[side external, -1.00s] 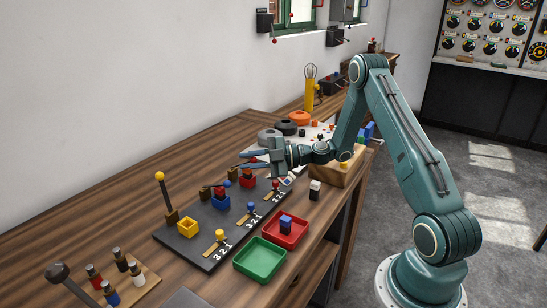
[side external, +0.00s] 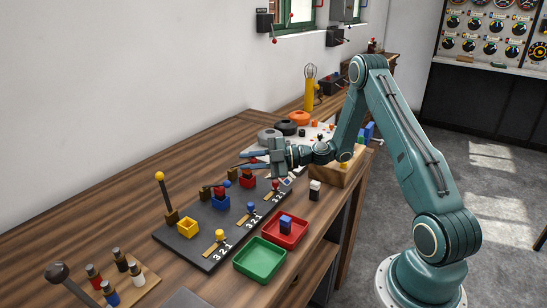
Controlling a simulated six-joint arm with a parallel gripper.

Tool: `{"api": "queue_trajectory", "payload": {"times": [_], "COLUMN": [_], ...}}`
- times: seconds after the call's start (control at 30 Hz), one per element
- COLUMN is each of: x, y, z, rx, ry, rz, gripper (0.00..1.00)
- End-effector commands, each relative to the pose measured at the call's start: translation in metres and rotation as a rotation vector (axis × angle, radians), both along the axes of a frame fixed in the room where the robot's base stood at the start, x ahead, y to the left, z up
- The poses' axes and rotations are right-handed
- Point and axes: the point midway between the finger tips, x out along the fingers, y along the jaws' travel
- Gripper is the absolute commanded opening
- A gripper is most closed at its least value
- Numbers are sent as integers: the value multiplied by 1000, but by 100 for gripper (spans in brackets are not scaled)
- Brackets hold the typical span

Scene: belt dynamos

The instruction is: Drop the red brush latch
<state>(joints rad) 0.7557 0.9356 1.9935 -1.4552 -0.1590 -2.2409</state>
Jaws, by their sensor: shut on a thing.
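My gripper (side external: 252,159) is at the far end of the dark board, with its fingers pointing left above the red holder (side external: 248,181). The fingers are shut on the red brush latch, at its knob end. The knob is mostly hidden between the fingers. The latch's thin arm runs left from the fingers, low over the board and close to level.
The yellow-knobbed latch (side external: 160,177) stands upright by the yellow holder (side external: 187,227). A blue holder (side external: 220,202) has a blue-knobbed latch (side external: 227,183) lying low over it. A green tray (side external: 260,260) and a red tray (side external: 285,229) with a blue block stand in front.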

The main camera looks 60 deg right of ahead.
Motion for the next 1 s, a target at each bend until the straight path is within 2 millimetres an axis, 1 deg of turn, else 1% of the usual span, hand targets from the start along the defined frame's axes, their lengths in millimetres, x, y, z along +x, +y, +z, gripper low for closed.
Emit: {"api": "queue_trajectory", "payload": {"times": [0.03, 0.5, 0.53, 0.6, 0.63, 1.0], "x": [-1, -1, -1, -1, -1, 0], "y": [3, 4, 5, 4, 4, 2], "z": [-2, -2, -2, -2, -2, 1], "rx": [4, 4, 4, 4, 3, 1], "ry": [6, 6, 6, 6, 6, 1], "rz": [9, 12, 12, 11, 11, 4], "gripper": [0, 0, 23, 36, 41, 41]}}
